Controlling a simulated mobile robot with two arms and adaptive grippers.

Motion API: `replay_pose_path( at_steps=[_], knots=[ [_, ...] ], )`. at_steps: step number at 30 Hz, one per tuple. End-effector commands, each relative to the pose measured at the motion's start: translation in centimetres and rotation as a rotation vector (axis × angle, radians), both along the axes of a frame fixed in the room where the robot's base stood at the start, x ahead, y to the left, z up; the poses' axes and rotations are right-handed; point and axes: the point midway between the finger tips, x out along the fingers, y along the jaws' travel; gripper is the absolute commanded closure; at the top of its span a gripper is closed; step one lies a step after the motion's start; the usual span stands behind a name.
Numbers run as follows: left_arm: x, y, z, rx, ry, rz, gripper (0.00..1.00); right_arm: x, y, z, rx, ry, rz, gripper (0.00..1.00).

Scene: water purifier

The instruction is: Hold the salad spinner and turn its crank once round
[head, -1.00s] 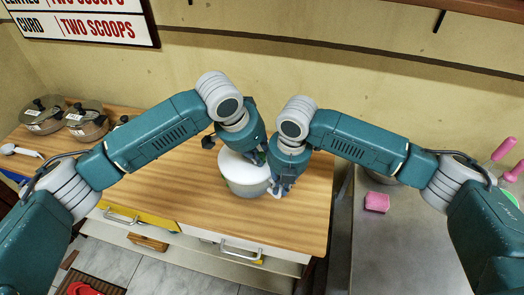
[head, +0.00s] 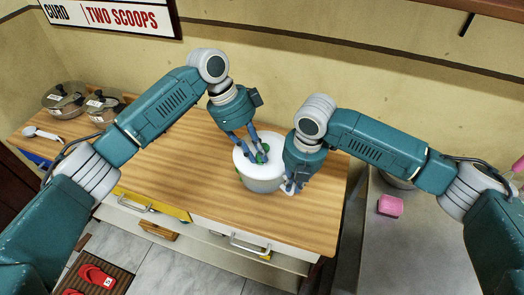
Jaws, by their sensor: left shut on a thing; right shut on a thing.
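The salad spinner (head: 262,180) is a white round tub with a white lid. It stands upright on the wooden counter (head: 205,180). A green part (head: 262,155) shows on top of the lid, partly hidden by my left gripper's fingers. My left gripper (head: 257,158) points down over the lid and is shut on this green part, which looks like the crank. My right gripper (head: 289,188) points down at the spinner's right side and is shut on its edge. The exact contact there is partly hidden by the gripper.
Steel pots (head: 64,98) with lids stand at the counter's back left, with a white-handled utensil (head: 41,133) in front. A pink sponge (head: 390,205) lies on the metal surface (head: 385,255) at right. The counter left of the spinner is bare. Drawers are below.

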Motion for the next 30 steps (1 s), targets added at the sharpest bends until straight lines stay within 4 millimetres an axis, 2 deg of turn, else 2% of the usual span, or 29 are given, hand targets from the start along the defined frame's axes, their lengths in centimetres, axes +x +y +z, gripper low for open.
replay_pose_path(
  at_steps=[15,22,30],
  knots=[
    [1.6,1.9,0.2,-0.001,-0.007,-0.440,1.00,-0.4,-0.3,-0.4,-0.010,0.012,0.000,1.00],
    [2.0,2.3,0.2,-0.002,-0.008,-0.565,1.00,-0.4,-0.3,-0.4,-0.008,0.012,0.000,1.00],
    [2.2,2.5,0.1,-0.003,-0.006,-0.632,1.00,-0.4,-0.2,-0.4,-0.008,0.012,0.000,1.00]
  ],
)
